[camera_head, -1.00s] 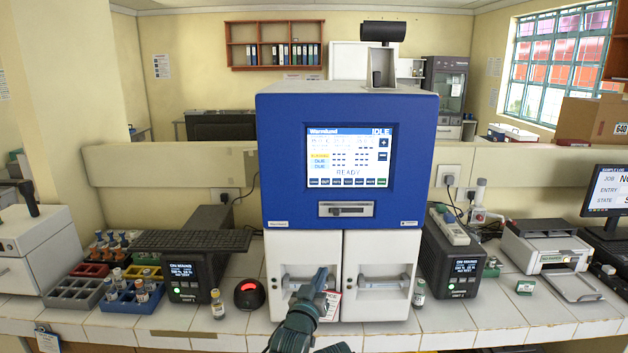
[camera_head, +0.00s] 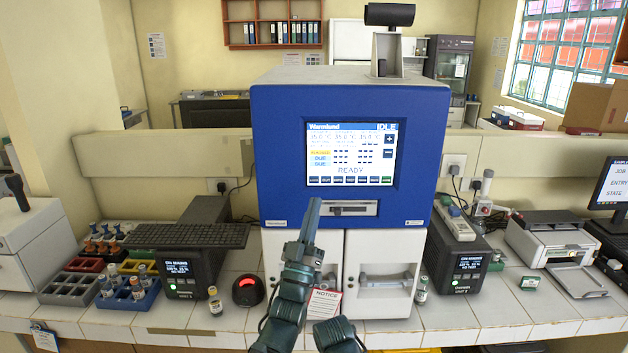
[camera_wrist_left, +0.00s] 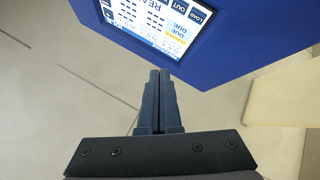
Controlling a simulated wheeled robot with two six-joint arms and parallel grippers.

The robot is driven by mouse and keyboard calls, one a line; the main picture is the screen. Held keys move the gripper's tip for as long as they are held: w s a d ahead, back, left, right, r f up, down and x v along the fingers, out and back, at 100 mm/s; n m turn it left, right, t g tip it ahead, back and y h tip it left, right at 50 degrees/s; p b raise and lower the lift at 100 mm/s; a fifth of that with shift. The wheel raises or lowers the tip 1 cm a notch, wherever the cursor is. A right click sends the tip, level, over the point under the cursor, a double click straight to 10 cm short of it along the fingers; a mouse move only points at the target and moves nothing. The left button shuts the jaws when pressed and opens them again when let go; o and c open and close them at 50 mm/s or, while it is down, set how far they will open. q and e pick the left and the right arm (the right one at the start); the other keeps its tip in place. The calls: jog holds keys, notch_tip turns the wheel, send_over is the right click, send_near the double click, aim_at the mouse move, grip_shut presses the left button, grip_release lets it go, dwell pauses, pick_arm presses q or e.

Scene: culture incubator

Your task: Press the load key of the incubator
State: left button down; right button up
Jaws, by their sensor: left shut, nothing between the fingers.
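The incubator (camera_head: 270,160) is a blue and white cabinet with a lit touch screen (camera_head: 350,155) reading IDLE and READY. A row of dark keys runs along the screen's bottom. The load key (camera_wrist_left: 197,16) is readable at the row's end in the wrist view; in the head view it is the leftmost key (camera_head: 313,181), its label too small to read. My left gripper (camera_head: 313,203) is shut and empty, pointing up just below that key. In the wrist view its fingertips (camera_wrist_left: 160,75) lie below the screen's edge; contact cannot be told. My right gripper is not identifiable.
A slot (camera_head: 348,209) sits under the screen. White doors with handles (camera_head: 386,282) and a notice card (camera_head: 325,304) are below. Vial racks (camera_head: 128,295) and a dark instrument (camera_head: 182,272) stand left; another instrument (camera_head: 465,262) and a printer (camera_head: 550,240) stand right.

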aim_at(314, 180)
pick_arm(q)
jog(key=shift+w, duration=0.15)
jog(key=shift+w, duration=4.25)
jog(key=shift+w, duration=0.1)
jog(key=shift+w, duration=0.35)
jog(key=shift+w, duration=0.3)
jog(key=shift+s, duration=0.8)
